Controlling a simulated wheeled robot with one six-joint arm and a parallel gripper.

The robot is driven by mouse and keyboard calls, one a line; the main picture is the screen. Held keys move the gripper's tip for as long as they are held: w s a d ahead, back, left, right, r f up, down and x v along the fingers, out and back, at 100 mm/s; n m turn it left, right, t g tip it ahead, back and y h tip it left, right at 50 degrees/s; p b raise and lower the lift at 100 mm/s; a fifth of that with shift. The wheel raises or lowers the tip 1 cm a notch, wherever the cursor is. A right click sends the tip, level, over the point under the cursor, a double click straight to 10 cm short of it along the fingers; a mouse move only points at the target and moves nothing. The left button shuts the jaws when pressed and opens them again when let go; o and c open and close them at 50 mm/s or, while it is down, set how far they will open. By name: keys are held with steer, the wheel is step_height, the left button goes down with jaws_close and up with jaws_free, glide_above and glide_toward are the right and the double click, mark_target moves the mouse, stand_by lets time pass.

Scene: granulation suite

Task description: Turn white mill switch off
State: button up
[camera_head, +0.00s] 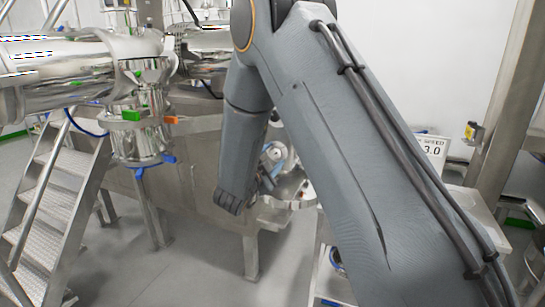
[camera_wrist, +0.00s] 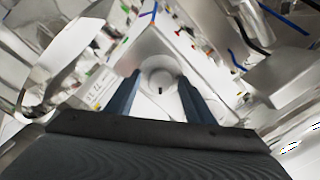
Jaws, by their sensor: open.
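In the wrist view a round white knob (camera_wrist: 158,65), which looks like the mill switch, sits on a pale panel (camera_wrist: 150,42). It has a small dark mark near its lower side. My gripper (camera_wrist: 159,77) is open, with one blue-grey finger on each side of the knob. The fingers appear to straddle it, but I cannot tell whether they touch it. In the head view my arm hangs down in front of the metal machine, and the knob cannot be made out there.
A metal stair (camera_head: 55,190) stands at left beside a shiny vessel (camera_head: 138,140) with green, orange and blue clamps. A sign reading 3.0 (camera_head: 433,147) is at right behind my arm. The grey floor (camera_head: 185,265) is clear at front centre-left.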

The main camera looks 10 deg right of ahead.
steer(key=c, duration=1)
steer(key=shift+c, duration=0.2)
steer(key=shift+n, duration=0.4)
steer(key=n, duration=0.3)
steer(key=shift+n, duration=0.3)
steer(key=n, duration=0.4)
steer(key=shift+n+p, duration=0.3)
steer(key=shift+p, duration=0.1)
steer(key=n+p, duration=0.1)
steer(key=n, duration=0.3)
steer(key=shift+n, duration=0.3)
steer(key=n+p, duration=0.1)
steer(key=n, duration=0.3)
steer(key=shift+f+n, duration=0.1)
steer(key=shift+n, duration=0.2)
